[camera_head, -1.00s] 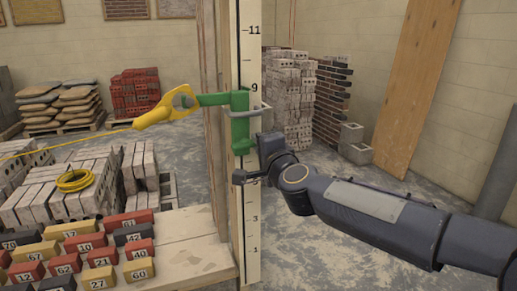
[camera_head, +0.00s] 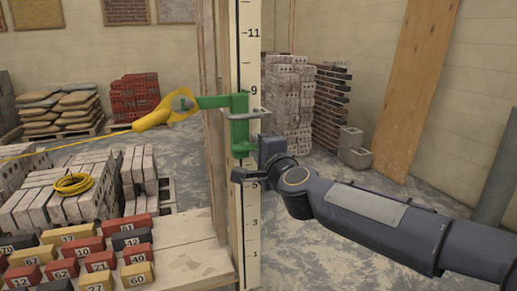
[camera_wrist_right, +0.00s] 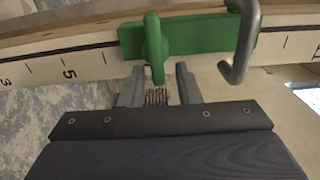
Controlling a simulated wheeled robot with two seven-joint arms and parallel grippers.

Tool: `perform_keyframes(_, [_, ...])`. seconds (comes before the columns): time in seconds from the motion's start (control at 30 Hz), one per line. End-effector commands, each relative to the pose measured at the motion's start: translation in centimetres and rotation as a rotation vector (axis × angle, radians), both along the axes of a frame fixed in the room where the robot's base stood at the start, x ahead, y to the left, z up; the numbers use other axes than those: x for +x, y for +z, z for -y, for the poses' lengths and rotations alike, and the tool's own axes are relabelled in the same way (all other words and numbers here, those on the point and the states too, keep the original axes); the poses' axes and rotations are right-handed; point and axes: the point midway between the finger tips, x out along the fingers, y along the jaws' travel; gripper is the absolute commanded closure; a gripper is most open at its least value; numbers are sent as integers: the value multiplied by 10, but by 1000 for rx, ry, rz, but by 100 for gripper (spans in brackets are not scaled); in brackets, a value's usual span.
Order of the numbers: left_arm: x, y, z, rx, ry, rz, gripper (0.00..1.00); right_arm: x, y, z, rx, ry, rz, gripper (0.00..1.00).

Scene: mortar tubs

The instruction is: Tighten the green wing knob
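The green wing knob (camera_wrist_right: 153,45) shows in the right wrist view on a green bracket (camera_wrist_right: 195,36) clamped to the numbered pole (camera_wrist_right: 92,60). In the head view, the bracket (camera_head: 240,125) is on the upright pole (camera_head: 250,205); I cannot make out the knob clearly there. My right gripper (camera_wrist_right: 158,74) is open, with a finger on each side of the knob's lower wing and a gap visible on both sides. In the head view, my right gripper (camera_head: 251,160) is just below the bracket. My left gripper is not in view.
A bent grey metal rod (camera_wrist_right: 243,45) sits on the bracket beside the knob. A yellow line holder (camera_head: 160,112) hangs on the bracket's left arm, its line running left. Numbered bricks (camera_head: 100,262) cover the lower left. Floor is open right of the pole.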

Motion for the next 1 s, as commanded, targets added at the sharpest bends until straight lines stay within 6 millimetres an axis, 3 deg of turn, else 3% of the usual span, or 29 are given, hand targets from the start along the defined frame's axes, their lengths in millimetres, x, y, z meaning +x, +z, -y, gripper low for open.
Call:
perform_keyframes(0.37, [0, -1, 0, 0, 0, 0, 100, -5, 0, 2, -2, -1, 1, 66])
perform_keyframes(0.73, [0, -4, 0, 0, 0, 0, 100, -61, 0, 20, -2, 0, 2, 66])
perform_keyframes(1.0, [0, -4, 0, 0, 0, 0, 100, -75, -1, 24, -1, 0, -1, 66])
